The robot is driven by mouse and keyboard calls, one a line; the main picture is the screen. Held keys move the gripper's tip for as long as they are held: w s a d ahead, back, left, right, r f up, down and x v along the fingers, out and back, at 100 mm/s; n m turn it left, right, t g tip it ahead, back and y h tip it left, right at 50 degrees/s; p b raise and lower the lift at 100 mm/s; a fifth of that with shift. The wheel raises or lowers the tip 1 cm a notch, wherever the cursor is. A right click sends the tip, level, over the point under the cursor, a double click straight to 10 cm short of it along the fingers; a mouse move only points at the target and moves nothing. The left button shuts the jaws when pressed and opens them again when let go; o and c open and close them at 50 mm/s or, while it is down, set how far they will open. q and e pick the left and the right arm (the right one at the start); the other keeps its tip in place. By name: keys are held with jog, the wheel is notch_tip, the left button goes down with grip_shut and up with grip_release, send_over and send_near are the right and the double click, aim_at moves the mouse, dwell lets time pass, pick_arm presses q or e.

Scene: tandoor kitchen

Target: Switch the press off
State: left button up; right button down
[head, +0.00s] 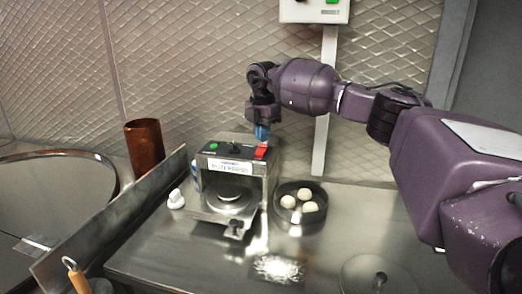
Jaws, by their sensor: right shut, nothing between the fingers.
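I cannot tell the switch's position. A round plate with a pale disc on it shows in the press's opening. My right gripper (262,133) points down with blue fingertips, shut and empty, just above or behind the red switch. I cannot tell whether it touches the panel. My left gripper is not in view.
A dark round pan (284,217) with several dough balls stands right of the press. Flour (277,268) and a round lid (377,275) are in front. A white object (175,200), brown cylinder (145,147) and metal divider (110,228) are left. A control box (300,12) hangs above.

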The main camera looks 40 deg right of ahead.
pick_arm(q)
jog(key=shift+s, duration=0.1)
pick_arm(e)
jog(key=shift+f, duration=0.15)
jog(key=shift+f, duration=0.2)
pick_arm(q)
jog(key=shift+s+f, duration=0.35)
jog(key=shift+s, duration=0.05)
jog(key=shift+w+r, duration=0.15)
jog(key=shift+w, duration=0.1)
pick_arm(e)
jog(key=shift+f, duration=0.25)
